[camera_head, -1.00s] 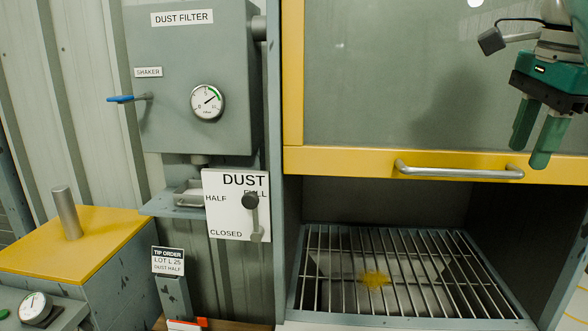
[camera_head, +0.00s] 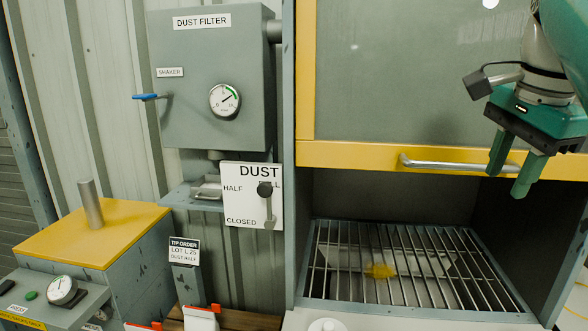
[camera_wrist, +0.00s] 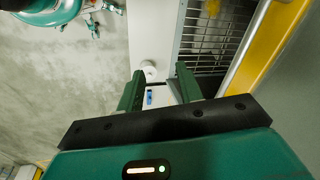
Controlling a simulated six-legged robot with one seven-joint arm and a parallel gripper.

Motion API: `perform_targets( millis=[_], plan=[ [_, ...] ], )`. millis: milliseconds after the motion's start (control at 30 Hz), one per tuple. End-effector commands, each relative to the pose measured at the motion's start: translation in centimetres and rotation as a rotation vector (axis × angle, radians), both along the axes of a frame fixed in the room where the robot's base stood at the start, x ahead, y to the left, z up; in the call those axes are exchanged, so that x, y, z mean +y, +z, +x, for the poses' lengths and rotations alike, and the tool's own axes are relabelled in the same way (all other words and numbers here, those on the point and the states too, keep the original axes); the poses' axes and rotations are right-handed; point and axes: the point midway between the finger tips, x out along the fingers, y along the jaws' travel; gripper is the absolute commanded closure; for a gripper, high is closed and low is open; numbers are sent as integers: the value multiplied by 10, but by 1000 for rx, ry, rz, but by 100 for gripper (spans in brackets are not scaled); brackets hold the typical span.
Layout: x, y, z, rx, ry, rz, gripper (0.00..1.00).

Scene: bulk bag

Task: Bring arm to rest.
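My gripper (camera_head: 508,180) is at the upper right of the head view, in front of the yellow-framed hood door (camera_head: 420,80). Its two green fingers point down beside the right end of the door's metal handle (camera_head: 440,163); I cannot tell whether they touch it. In the wrist view my gripper (camera_wrist: 158,84) shows its fingers apart with nothing between them. Beyond the fingers, the wrist view shows a white surface with a round white knob (camera_wrist: 148,66) and a small blue item (camera_wrist: 149,97).
Below the door is an open bay with a metal grate (camera_head: 330,280) bearing a yellow patch. Left stand the dust filter box (camera_head: 205,95), dust lever panel (camera_head: 240,205), tip order sign (camera_head: 184,253), yellow-topped cabinet (camera_head: 120,225) and gauge panel (camera_head: 85,295).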

Motion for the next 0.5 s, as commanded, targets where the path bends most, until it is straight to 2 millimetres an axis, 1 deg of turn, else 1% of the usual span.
perform_targets(
  millis=[33,167,267,467,500],
  plan=[
    [9,-9,0,-4,52,-12,64],
    [30,-38,0,-24,220,-59,64],
    [52,-70,-2,-45,392,-112,64],
    [97,-148,-18,-87,756,-236,64],
    [105,-165,-22,-97,828,-261,64]
  ],
)
